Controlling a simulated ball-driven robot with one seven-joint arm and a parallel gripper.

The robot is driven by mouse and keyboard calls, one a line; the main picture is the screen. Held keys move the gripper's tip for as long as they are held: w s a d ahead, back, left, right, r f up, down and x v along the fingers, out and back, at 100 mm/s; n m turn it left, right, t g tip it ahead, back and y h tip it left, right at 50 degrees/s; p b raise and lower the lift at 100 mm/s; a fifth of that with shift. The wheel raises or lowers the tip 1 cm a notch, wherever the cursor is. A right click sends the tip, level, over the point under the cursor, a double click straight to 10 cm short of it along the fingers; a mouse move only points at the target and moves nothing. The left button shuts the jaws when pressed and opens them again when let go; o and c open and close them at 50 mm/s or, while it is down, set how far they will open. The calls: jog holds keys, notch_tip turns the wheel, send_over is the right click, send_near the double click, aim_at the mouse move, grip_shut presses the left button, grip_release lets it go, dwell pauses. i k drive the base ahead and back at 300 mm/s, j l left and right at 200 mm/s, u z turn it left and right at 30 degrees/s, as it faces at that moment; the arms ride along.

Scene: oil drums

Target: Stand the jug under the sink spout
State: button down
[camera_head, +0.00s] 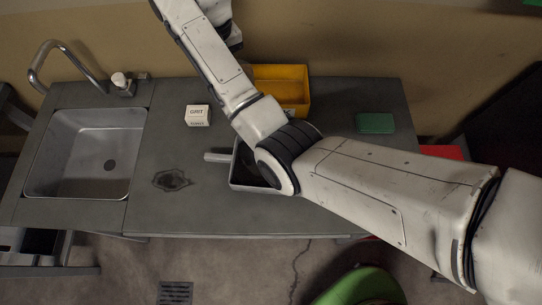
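The metal sink basin (87,180) is set into the left end of the grey counter, and it looks empty. Its curved spout (63,47) rises at the back edge and bends down over the basin's back left corner. I cannot make out a jug for certain. A dark open container (240,180) with a pale edge stands mid-counter, mostly hidden behind my elbow. A light grey handle-like bar (217,157) sticks out to its left. My forearm runs up past the top edge, and my gripper is not visible.
The grey counter (190,215) has a dark stain (171,180) right of the sink. A small white box (197,115), a yellow bin (282,88) and a green box (375,123) stand toward the back. A green rounded object (362,287) is on the floor in front.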

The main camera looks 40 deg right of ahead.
aim_at(113, 151)
jog(key=k+j, duration=0.15)
jog(key=k, duration=0.3)
jog(key=j+u, duration=0.15)
jog(key=i+u, duration=0.75)
jog(key=i+l+u, duration=0.1)
jog(key=i+u, duration=0.3)
jog(key=l+u, duration=0.25)
